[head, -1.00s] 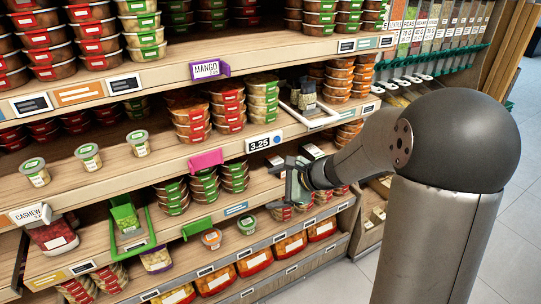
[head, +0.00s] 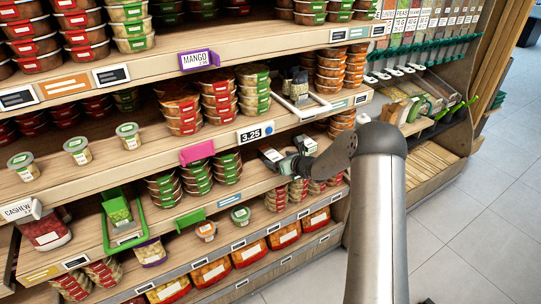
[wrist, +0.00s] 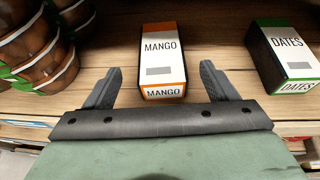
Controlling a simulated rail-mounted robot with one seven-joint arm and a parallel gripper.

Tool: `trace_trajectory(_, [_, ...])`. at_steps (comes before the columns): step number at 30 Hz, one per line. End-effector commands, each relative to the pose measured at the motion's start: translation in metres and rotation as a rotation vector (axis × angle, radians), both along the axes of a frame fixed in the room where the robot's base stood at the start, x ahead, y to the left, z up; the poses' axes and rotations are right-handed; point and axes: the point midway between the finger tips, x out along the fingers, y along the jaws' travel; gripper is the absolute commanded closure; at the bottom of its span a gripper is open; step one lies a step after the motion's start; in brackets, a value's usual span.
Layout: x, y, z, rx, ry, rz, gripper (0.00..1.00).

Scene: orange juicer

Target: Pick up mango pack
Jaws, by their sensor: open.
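The mango pack (wrist: 163,50) is a small box with a white front and orange edges, labelled MANGO. In the wrist view it stands upright on the wooden shelf, straight ahead of my gripper. My gripper (wrist: 161,72) is open, with one finger to the left of the pack and one to the right. Its near lower end lies between the fingertips, with gaps on both sides. In the head view my gripper (head: 285,160) is at the middle shelf, and it makes the pack hard to pick out there.
A dates pack (wrist: 285,55) stands to the right of the mango pack. Stacked brown tubs (wrist: 40,45) with green labels are close on the left. The wooden shelf edge (wrist: 290,129) runs below the fingers, and another shelf (head: 150,155) overhangs from above.

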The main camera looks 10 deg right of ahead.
Motion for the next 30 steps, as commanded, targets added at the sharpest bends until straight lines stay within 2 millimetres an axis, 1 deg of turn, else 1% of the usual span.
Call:
trace_trajectory(1, [0.005, 0.002, -0.001, 0.000, 0.000, 0.000, 0.21])
trace_trajectory(8, [0.017, 0.008, -0.009, 0.000, 0.001, 0.001, 0.21])
trace_trajectory(12, [0.033, 0.015, -0.020, 0.000, 0.002, 0.001, 0.21])
trace_trajectory(16, [0.047, 0.021, -0.027, 0.000, 0.000, 0.000, 0.21])
trace_trajectory(19, [0.052, 0.023, -0.030, -0.001, -0.001, -0.001, 0.21])
trace_trajectory(25, [0.052, 0.023, -0.031, -0.001, -0.001, -0.001, 0.21])
trace_trajectory(26, [0.052, 0.023, -0.031, -0.001, -0.001, -0.001, 0.24])
trace_trajectory(27, [0.052, 0.023, -0.031, -0.001, -0.001, -0.001, 0.35])
trace_trajectory(29, [0.052, 0.023, -0.031, -0.001, -0.001, -0.001, 0.52])
trace_trajectory(30, [0.052, 0.023, -0.031, -0.001, -0.001, -0.001, 0.63])
